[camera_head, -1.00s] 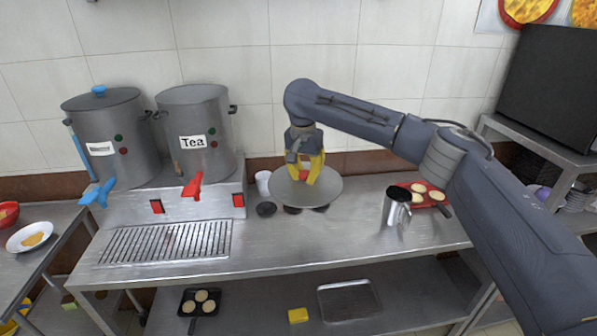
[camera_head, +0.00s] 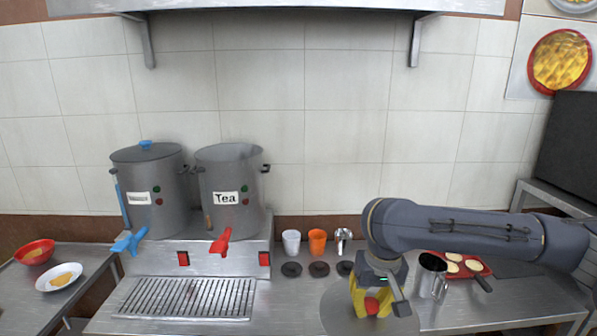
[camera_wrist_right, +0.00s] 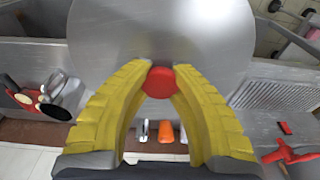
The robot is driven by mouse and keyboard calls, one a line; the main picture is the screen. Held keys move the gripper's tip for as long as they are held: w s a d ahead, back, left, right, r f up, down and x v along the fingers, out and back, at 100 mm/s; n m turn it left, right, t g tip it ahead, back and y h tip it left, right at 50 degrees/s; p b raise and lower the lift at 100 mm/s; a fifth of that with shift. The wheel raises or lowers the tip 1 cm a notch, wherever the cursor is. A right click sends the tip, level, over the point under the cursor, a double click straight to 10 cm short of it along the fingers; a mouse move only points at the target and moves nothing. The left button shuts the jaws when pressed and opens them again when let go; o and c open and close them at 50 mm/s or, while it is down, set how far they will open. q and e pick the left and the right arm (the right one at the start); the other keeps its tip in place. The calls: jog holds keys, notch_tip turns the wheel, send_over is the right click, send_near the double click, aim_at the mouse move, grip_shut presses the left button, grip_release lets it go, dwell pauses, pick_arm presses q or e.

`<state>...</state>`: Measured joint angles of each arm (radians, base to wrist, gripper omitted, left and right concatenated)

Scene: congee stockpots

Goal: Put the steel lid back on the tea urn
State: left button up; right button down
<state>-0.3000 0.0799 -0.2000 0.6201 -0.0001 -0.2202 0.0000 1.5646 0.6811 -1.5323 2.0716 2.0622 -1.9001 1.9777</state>
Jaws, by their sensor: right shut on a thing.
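The steel lid (camera_head: 340,308) is a round grey disc with a red knob (camera_head: 371,305). My right gripper (camera_head: 372,308) is shut on that knob, and the lid hangs below it at the front of the counter. In the right wrist view the yellow fingers close on the red knob (camera_wrist_right: 160,82) over the wide lid (camera_wrist_right: 125,35). The tea urn (camera_head: 229,187), labelled Tea, stands left of the gripper with its top open and a red tap (camera_head: 221,241). My left gripper is not in view.
A second urn (camera_head: 150,195) with a blue-knobbed lid stands left of the tea urn. Cups, including an orange one (camera_head: 317,241), and dark discs stand between urn and arm. A steel jug (camera_head: 431,276) and red pan (camera_head: 470,262) are at right. A shelf (camera_head: 270,6) overhangs above.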

aim_at(394, 321)
jog(key=s+d, duration=0.1)
jog(key=d, duration=0.1)
jog(key=s+d, duration=0.1)
jog(key=s, duration=0.1)
jog(key=shift+d+f, duration=0.35)
jog(key=shift+f, duration=0.05)
jog(key=shift+d+f, duration=0.1)
jog(key=shift+d, duration=0.4)
jog(key=w+a, duration=0.1)
jog(key=a, duration=0.2)
jog(key=w+a+r, duration=0.1)
jog(key=shift+w+a, duration=0.35)
jog(key=w+a+r+m, duration=0.2)
jog(key=w+m, duration=0.1)
jog(key=w, duration=0.7)
jog(key=w+a+r+m+h, duration=0.1)
jog(key=w+a+r+m, duration=0.1)
jog(key=w, duration=0.8)
jog(key=shift+w+a+m, duration=0.3)
jog(key=shift+a+m, duration=0.5)
